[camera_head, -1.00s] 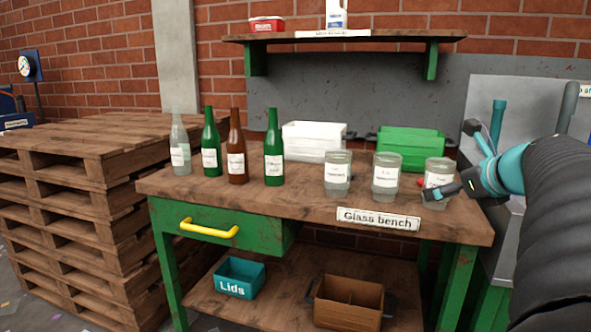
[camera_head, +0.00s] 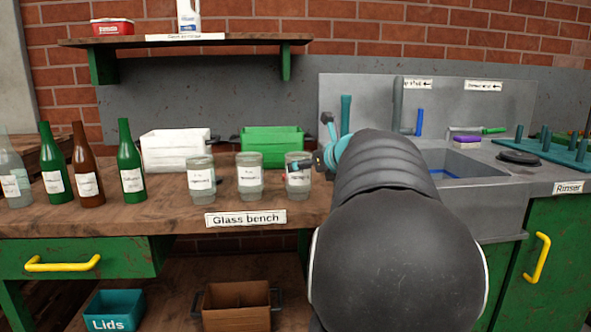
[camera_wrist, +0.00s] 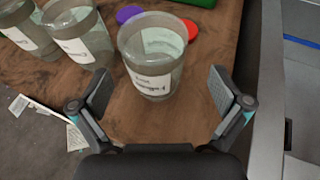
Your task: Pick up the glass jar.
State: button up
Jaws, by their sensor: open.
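Three glass jars with white labels stand upright in a row on the bench: a left jar (camera_head: 201,180), a middle jar (camera_head: 250,176) and a right jar (camera_head: 297,170). In the wrist view the right jar (camera_wrist: 152,60) stands just beyond my gripper (camera_wrist: 161,90), roughly centred between the two spread fingers. The fingers are open and do not appear to touch it. The middle jar (camera_wrist: 80,35) and left jar (camera_wrist: 25,30) show at upper left.
Several bottles, including a brown bottle (camera_head: 87,165), stand at left. A white crate (camera_head: 175,150) and a green crate (camera_head: 272,146) sit behind the jars. A purple lid (camera_wrist: 129,14) and a red lid (camera_wrist: 190,28) lie behind the right jar. A sink (camera_head: 455,165) adjoins on the right.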

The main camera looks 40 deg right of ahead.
jog(key=x, duration=0.5)
jog(key=shift+a, duration=0.35)
jog(key=c, duration=1.3)
jog(key=shift+c, duration=0.3)
jog(key=shift+r, duration=0.1)
